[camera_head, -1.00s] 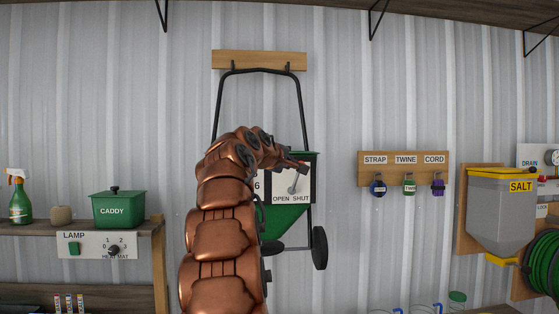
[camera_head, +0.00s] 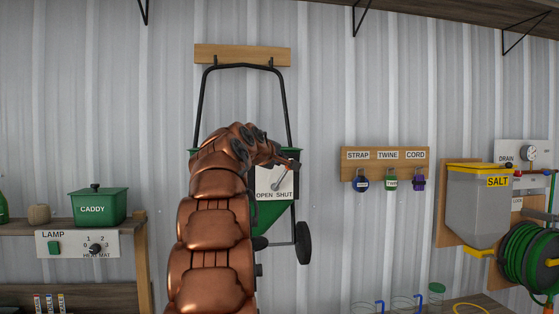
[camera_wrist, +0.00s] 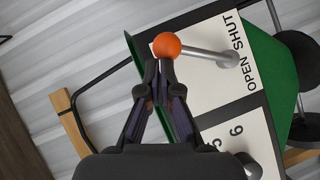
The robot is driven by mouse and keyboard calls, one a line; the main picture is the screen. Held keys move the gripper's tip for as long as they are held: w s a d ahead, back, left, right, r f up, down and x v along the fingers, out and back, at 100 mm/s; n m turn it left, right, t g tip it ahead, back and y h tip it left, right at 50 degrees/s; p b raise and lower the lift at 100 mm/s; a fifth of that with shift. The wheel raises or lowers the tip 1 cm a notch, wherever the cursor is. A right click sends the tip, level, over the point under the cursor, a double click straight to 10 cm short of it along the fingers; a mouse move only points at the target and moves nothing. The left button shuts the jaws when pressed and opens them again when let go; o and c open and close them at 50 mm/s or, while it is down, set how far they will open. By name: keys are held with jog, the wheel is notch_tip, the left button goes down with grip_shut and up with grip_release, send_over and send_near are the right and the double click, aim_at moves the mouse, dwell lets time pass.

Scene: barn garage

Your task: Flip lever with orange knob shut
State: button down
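The orange knob (camera_wrist: 167,45) sits at the end of a metal lever (camera_wrist: 207,54) in the wrist view. The lever comes from a white plate (camera_wrist: 218,92) marked OPEN and SHUT on a green spreader (camera_head: 271,213). It slants up from the plate, leaning toward the SHUT side. My gripper (camera_wrist: 158,70) has its fingertips drawn almost together, just beside the knob. The knob looks wider than the gap and is not between the fingers. Whether they touch it is unclear. In the head view my arm covers part of the spreader, and the knob is hidden.
The spreader hangs by its black handle from a wooden rail (camera_head: 242,55) on the metal wall. A shelf at left holds a green caddy (camera_head: 98,207).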

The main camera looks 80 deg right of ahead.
jog(key=shift+s, duration=0.15)
jog(key=w+a+r+b, duration=0.1)
jog(key=w+a+r, duration=0.1)
jog(key=a, duration=0.3)
jog(key=w+a+r+b, duration=0.1)
jog(key=w+a+r, duration=0.1)
jog(key=a, duration=0.4)
jog(key=shift+a+r, duration=0.25)
jog(key=shift+r, duration=0.5)
